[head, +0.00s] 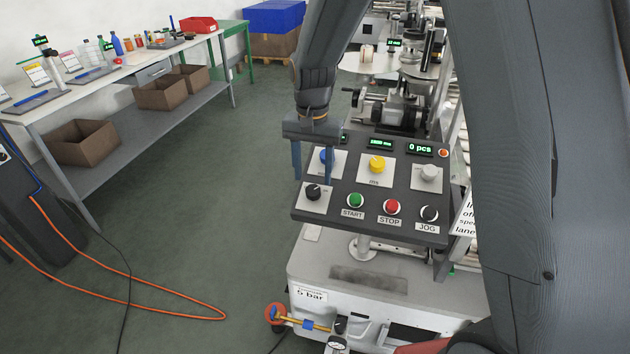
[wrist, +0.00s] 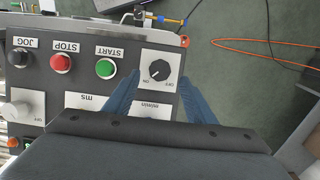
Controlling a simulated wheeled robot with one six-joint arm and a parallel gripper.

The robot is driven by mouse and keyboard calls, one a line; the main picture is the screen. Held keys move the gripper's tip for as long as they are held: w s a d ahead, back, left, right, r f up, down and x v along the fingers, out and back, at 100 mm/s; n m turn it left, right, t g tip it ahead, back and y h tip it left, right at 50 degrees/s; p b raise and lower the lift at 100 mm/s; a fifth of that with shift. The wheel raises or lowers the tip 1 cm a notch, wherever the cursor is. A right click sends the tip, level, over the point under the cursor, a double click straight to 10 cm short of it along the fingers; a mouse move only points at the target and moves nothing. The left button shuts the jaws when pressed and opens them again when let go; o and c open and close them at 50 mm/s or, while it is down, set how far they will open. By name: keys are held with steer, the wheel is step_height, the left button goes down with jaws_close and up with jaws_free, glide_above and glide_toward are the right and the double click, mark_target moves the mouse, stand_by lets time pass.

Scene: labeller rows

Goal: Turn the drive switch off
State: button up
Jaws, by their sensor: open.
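The drive switch is a black rotary knob (head: 313,192) on a white plate at the front left corner of the sloped control panel (head: 372,203). In the wrist view the black knob (wrist: 159,70) shows near the top, with small ON and OFF labels below it. Its pale mark seems to point down-left, toward the ON side. My gripper (head: 313,172) points down above the knob, apart from it. Its two blue fingers (wrist: 158,94) are open and empty, spread to either side of the knob's plate in the wrist view.
The green START (head: 355,200), red STOP (head: 392,206) and black JOG (head: 429,213) buttons lie right of the knob. A blue knob (head: 326,156), yellow knob (head: 377,164) and pale knob (head: 429,172) sit behind. The floor left of the panel is clear except for cables.

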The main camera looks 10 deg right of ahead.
mark_target(313, 189)
steer(key=shift+f+p, duration=0.55)
steer(key=shift+f, duration=1.8)
